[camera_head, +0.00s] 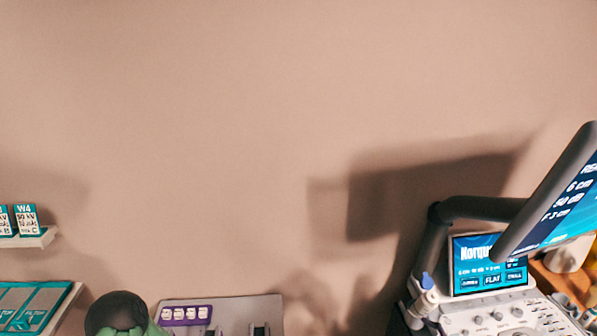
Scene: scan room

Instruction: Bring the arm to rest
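Neither of my grippers shows in the head view, and I cannot see what they hold or touch. No arm of mine can be made out for certain. The view is mostly a bare beige wall (230,130).
An ultrasound console (495,318) with a small lit screen (489,262) stands at the lower right. A dark jointed arm beside it carries a tilted monitor (575,200).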

